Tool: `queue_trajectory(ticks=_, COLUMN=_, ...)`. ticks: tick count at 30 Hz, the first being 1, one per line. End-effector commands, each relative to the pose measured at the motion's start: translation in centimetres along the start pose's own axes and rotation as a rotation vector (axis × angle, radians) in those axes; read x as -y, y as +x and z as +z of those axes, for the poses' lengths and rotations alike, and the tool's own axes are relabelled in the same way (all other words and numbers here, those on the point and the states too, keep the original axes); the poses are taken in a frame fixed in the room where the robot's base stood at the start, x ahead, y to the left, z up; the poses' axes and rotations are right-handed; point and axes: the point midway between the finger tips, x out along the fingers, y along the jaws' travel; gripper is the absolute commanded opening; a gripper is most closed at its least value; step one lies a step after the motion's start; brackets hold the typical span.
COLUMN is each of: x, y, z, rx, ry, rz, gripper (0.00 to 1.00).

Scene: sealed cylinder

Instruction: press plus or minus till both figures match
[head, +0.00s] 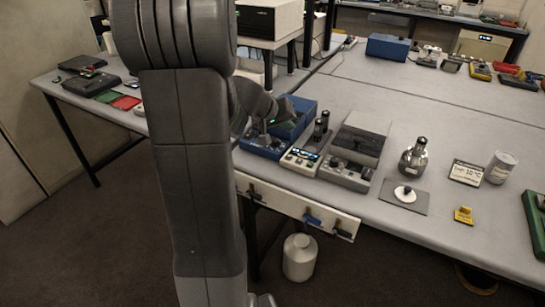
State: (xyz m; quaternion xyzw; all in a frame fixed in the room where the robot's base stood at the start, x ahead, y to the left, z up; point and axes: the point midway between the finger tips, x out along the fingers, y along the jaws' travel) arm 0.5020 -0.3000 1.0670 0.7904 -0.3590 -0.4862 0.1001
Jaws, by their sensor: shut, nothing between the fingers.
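A small pale control unit (301,159) with a lit bluish display and small buttons stands near the table's front edge, in the middle of the head view. Its figures are too small to read. My gripper (285,113) is dark and partly hidden behind my own arm. It is shut and empty, over the blue box left of and behind the control unit. I cannot tell whether it touches anything.
A blue box (262,146) and a grey device with knobs (346,174) flank the control unit. A metal flask (414,158), a grey plate with a white knob (404,196), a can (500,167) and a yellow piece (463,215) stand to the right.

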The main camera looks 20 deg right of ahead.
Motion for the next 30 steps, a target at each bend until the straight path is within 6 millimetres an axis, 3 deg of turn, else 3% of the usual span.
queue_trajectory(ticks=14, x=0.3, y=0.4, z=0.3, rx=0.001, ry=-0.001, rz=0.000, gripper=0.00)
queue_trajectory(ticks=30, x=3.9, y=5.3, z=3.8, rx=-0.001, ry=0.000, rz=0.000, gripper=0.00)
